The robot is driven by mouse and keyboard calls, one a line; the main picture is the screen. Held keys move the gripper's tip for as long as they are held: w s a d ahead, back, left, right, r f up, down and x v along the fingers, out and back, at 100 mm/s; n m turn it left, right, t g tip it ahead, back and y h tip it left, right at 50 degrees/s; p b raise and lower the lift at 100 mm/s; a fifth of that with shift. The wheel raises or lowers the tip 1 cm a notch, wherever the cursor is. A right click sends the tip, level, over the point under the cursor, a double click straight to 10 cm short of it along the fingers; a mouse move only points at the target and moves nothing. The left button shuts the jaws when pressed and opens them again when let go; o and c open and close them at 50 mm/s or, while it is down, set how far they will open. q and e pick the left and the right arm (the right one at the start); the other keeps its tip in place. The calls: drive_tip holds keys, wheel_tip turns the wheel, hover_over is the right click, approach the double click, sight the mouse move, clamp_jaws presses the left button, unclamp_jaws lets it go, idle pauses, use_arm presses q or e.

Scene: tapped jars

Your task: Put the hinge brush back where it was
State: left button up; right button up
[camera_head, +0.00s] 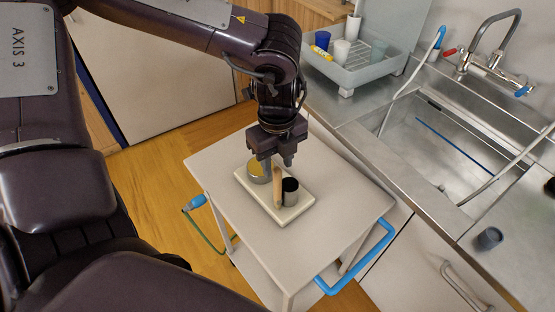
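My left gripper (278,162) points down over a cream tray (285,216) on the trolley top. Its two fingers stand apart with a gap between them. A pale wooden stick-like thing, perhaps the hinge brush's handle (277,188), stands upright just below the fingers; I cannot tell whether its top reaches between them. Its lower end and any bristles are not clear. To its right is a dark cup or jar (290,193). To its left is a round metal tin with yellow contents (257,173), partly behind the gripper. My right gripper is not in view.
The trolley top (335,215) is bare around the tray, with a blue handle (358,262) at front right. A grey rack (352,66) with cups stands on the steel counter beside the sink (440,150). A small dark cup (488,239) is at right.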

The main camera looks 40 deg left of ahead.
use_arm(q)
drive_tip(key=shift+r, duration=0.1)
drive_tip(key=shift+r+p, duration=0.25)
drive_tip(key=shift+p, duration=0.15)
drive_tip(key=shift+r+p, duration=0.35)
drive_tip(key=shift+p, duration=0.1)
wheel_tip(320, 180, up, 12)
drive_tip(key=b, duration=0.1)
drive_tip(key=shift+f, duration=0.1)
